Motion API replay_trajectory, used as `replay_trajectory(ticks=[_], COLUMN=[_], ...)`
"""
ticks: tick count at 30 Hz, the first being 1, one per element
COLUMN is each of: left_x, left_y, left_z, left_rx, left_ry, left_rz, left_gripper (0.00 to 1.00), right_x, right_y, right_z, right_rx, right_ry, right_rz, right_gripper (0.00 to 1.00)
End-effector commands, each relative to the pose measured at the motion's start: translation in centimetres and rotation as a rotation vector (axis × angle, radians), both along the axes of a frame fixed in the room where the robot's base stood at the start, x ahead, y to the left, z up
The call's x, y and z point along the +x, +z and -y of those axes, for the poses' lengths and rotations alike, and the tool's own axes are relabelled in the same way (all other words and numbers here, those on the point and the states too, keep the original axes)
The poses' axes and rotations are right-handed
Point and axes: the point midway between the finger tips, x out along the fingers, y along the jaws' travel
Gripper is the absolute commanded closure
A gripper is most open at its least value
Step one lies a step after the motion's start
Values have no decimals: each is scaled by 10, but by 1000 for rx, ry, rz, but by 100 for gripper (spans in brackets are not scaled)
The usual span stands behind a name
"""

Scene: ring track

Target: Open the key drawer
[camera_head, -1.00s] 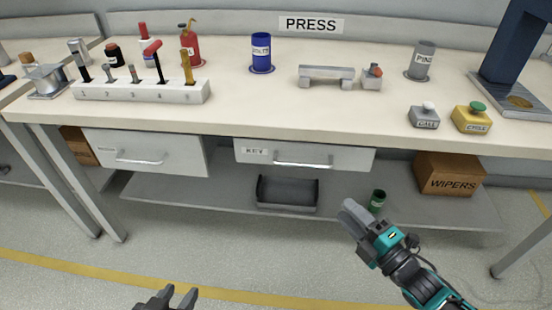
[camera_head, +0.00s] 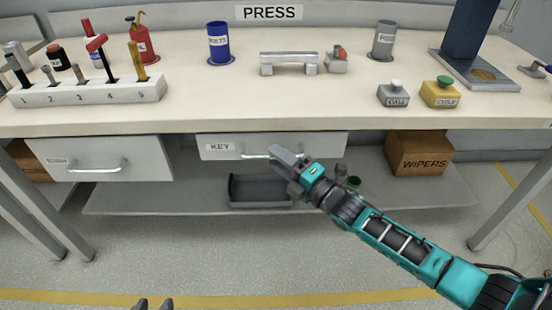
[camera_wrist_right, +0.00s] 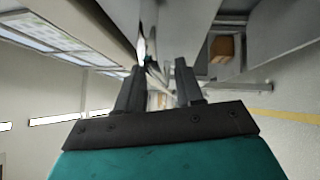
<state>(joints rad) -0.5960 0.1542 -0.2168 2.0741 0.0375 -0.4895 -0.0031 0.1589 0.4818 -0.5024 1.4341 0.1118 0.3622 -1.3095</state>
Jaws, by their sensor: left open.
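The key drawer (camera_head: 215,150) has a white front with a KEY label and a silver bar handle (camera_head: 255,156). It sits under the bench top, and no inside of it shows. My right gripper (camera_head: 284,156) is at the handle and hides part of it. In the right wrist view its two dark fingers (camera_wrist_right: 161,80) are apart, with a bright strip, likely the handle, just beyond the left finger. I cannot tell whether they touch it. My left gripper (camera_head: 154,303) is open and empty at the bottom edge, far from the drawer; only its fingertips show.
A second drawer (camera_head: 100,157) is at the left. The bench top (camera_head: 230,105) overhangs the drawers. Floor in front is free.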

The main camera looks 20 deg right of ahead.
Motion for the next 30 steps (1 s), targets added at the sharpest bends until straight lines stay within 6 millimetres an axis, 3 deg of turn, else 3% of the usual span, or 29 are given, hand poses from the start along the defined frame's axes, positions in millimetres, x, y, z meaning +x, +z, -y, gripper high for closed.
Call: replay_trajectory(ticks=[5, 14, 25, 30], left_x=[2, 6, 6, 6], left_y=[0, 7, 7, 6], left_z=[2, 4, 4, 3], left_rx=[-7, -14, -12, -8], left_ry=[2, 5, 2, 0], left_rz=[0, 15, 16, 14], left_gripper=[57, 57, 57, 57], right_x=[10, 12, 11, 11], right_y=[1, 2, 2, 2], right_z=[-6, -7, -6, -6], right_rx=[-2, -1, -1, -1], right_ry=[0, 0, 0, 0], right_rz=[1, 0, 0, 0], right_gripper=[64, 64, 99, 100])
